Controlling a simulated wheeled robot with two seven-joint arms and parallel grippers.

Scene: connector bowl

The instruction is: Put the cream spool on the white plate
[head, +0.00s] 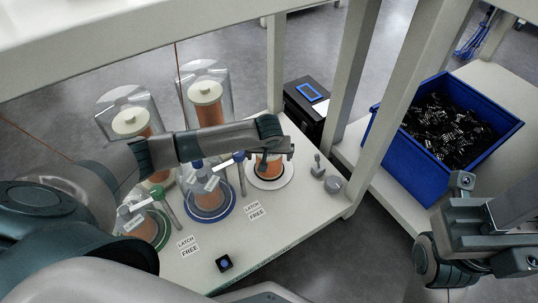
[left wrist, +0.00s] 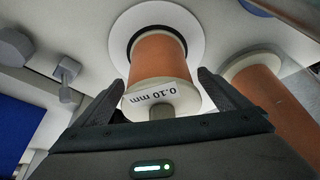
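The cream spool (head: 268,163), with copper-coloured winding, stands upright on the white plate (head: 288,181) inside a dark ring. In the left wrist view the spool's cream end (left wrist: 158,98) carries a "0.10 mm" label, and the white plate (left wrist: 190,38) shows around its far end. My left gripper (head: 285,150) is over the spool, partly hiding it. In the left wrist view the left gripper (left wrist: 160,80) has its fingers apart, one on each side of the spool; a firm grip is not visible. My right gripper (head: 462,183) is at the right, away from the spool; its finger opening is unclear.
Spools stand on blue (head: 209,213) and green (head: 160,236) plates, with clear covers and levers. Two taller covered spools (head: 206,92) stand behind. Grey metal parts (head: 333,185) lie right of the white plate. A blue bin (head: 404,164) of dark connectors stands on the right-hand table.

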